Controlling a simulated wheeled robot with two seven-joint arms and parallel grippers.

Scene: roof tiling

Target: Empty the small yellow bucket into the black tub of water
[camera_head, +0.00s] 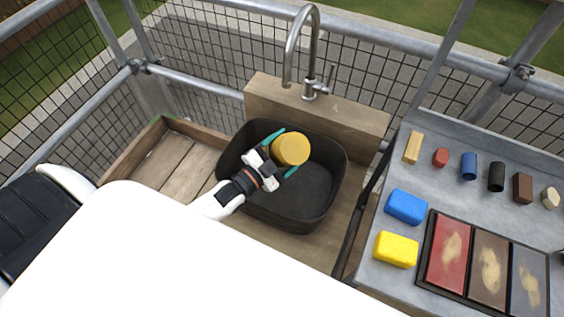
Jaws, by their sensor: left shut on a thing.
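The black tub (318,190) stands on the wooden floor below the tap, in the middle of the view. Its inside looks dark, and I cannot make out a water surface. The small yellow bucket (291,149) is over the tub's far left part and shows as a round yellow face. I cannot tell for sure whether this face is its base or its mouth, nor how far it is tilted. My left gripper (281,155) reaches in from the lower left, its teal fingers shut on the bucket from either side. My right gripper is not in view.
A metal tap (303,50) rises from a wooden block (345,118) behind the tub. On the right, a grey table (390,285) holds blue (406,207) and yellow (396,250) sponges, several small blocks and a tray of coloured panels (447,254). Railings with mesh enclose the place.

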